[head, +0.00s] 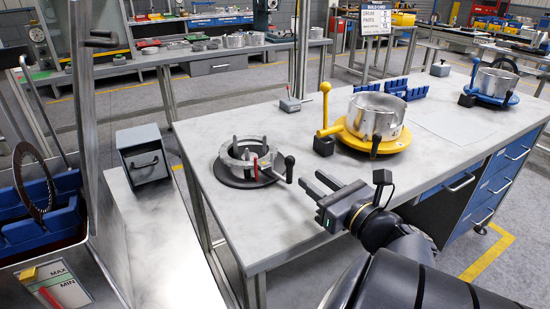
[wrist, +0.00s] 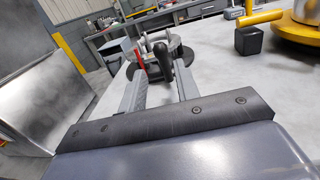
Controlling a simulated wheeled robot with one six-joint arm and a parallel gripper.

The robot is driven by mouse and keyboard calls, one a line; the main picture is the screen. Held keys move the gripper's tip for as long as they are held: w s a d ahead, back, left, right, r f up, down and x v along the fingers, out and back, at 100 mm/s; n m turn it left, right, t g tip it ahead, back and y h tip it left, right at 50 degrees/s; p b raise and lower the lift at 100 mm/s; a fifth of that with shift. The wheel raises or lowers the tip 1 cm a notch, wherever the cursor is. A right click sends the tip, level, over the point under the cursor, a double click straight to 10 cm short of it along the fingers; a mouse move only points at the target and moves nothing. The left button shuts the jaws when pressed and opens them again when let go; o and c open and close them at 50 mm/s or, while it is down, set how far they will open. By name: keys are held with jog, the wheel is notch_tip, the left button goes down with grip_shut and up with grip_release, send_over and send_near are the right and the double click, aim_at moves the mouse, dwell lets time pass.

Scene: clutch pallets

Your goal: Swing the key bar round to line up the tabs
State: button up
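A silver ring fixture with upright posts (head: 245,153) sits on a round black base (head: 232,181) at the near left of the bench. The likely key bar is a bar with an upright black handle (head: 289,166), sticking out from the fixture's right side. A red pointer (head: 256,168) stands beside it. In the wrist view the black handle (wrist: 161,58) shows ahead, between the lines of the fingers, with the red pointer (wrist: 139,58) to its left. My gripper (head: 314,184) is open and empty, just right of the handle and apparently apart from it. Tab alignment is too small to tell.
A yellow-based fixture with a silver drum (head: 376,115) and a black block (head: 324,145) stand to the right. A small grey box with a lever (head: 290,104) stands behind. A blue-based fixture (head: 490,98) is at the far right. The bench front near my gripper is clear.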

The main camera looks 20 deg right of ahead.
jog(key=shift+s, duration=0.1)
jog(key=shift+c, duration=0.2)
jog(key=shift+c, duration=0.8)
jog(key=shift+d+r+n, duration=0.15)
jog(key=shift+d+n, duration=0.2)
jog(key=shift+n, duration=0.15)
jog(key=shift+c, duration=0.8)
jog(key=d+n+y+p, duration=0.1)
jog(key=d+n, duration=0.1)
jog(key=n, duration=0.1)
jog(key=s+d+n+p, duration=0.1)
jog(key=d+n, duration=0.2)
jog(key=d+n+g+y+p, duration=0.1)
jog(key=d+n, duration=0.1)
jog(key=n, duration=0.1)
jog(key=shift+s+d+n+y, duration=0.2)
jog(key=shift+s+n+y, duration=0.05)
jog(key=shift+n+y, duration=0.05)
grip_shut()
jog(key=s+d+f+n+y+p, duration=0.25)
jog(key=s+d+n, duration=0.45)
jog(key=n, duration=0.4)
jog(key=shift+g+y, duration=0.25)
jog(key=shift+g, duration=0.25)
jog(key=p+x, duration=0.1)
jog(key=x, duration=1.8)
jog(key=shift+d+r, duration=0.15)
jog(key=a, duration=0.3)
jog(key=shift+s+a, duration=0.15)
jog(key=shift+a, duration=0.45)
